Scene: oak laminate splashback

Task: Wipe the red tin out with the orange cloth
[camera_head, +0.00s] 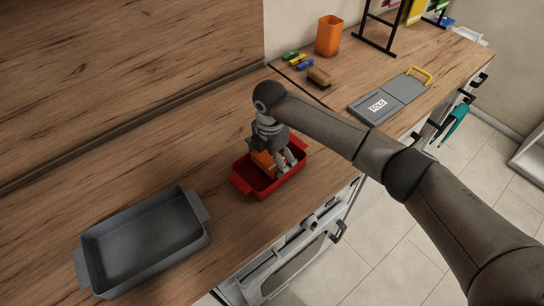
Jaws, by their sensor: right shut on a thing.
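The red tin (267,190) is a shallow rectangular tin with end handles, standing on the wooden worktop near its front edge. My right gripper (279,167) reaches down into it from above and is shut on the orange cloth (264,161). The cloth is bunched up inside the tin. It lies at the left of the fingers, and part of it is hidden by them. Whether it touches the tin's floor is hard to tell. My left gripper is not in view.
A grey tin (145,241) stands at the left front. At the back right are an orange cup (329,36), several coloured clips (297,61), a brown brush or sponge (319,78), a grey folding board (390,98) and a black rack (377,27). Worktop between the tins is clear.

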